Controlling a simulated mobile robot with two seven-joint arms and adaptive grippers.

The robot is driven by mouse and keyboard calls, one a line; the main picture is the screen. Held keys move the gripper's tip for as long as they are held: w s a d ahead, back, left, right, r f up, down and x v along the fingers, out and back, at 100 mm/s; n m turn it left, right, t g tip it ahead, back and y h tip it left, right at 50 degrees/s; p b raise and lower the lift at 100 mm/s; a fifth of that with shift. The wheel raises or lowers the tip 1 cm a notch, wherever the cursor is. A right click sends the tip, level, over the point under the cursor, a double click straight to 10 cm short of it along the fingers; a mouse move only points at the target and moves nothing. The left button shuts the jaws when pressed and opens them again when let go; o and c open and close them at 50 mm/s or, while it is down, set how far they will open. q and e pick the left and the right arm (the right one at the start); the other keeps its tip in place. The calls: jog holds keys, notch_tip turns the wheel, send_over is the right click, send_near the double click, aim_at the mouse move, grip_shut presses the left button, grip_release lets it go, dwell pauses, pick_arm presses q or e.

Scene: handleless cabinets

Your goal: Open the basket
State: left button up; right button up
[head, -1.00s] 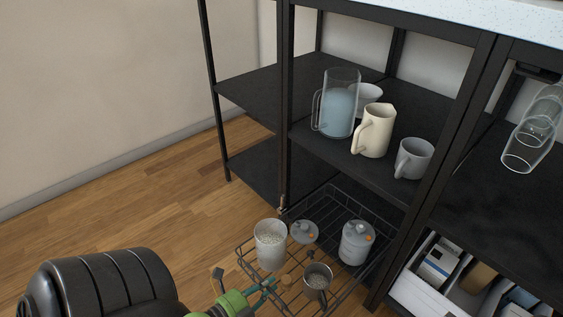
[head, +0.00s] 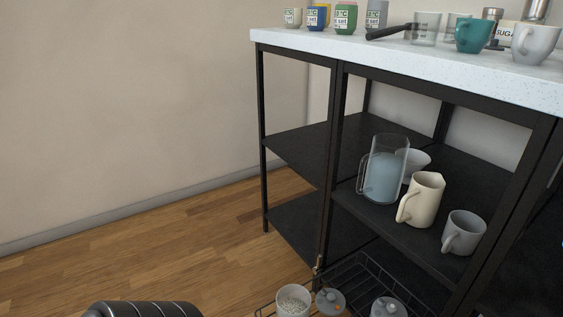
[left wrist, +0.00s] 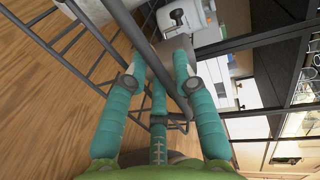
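The dark wire basket (head: 375,270) is at the bottom edge of the head view, below the lower shelf. Its front part sticks out past the cabinet post, and the rest is cut off by the frame. A cup of pale grains (head: 293,300) and grey lidded jars (head: 388,307) are in it. In the left wrist view, my left gripper (left wrist: 158,62) has its teal fingers apart. A dark bar (left wrist: 150,58) runs diagonally between them, with gaps visible beside it. I cannot tell whether any finger touches it. My right gripper is in neither view.
The black-framed cabinet (head: 325,190) has a glass pitcher (head: 385,172), a cream jug (head: 422,200) and a grey mug (head: 463,233) on its shelf. The white countertop (head: 430,65) above holds several cups. The wooden floor (head: 170,235) at left is clear.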

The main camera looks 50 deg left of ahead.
pick_arm(q)
jog(key=shift+s, duration=0.1)
jog(key=v, duration=1.2)
jog(key=shift+r, duration=0.15)
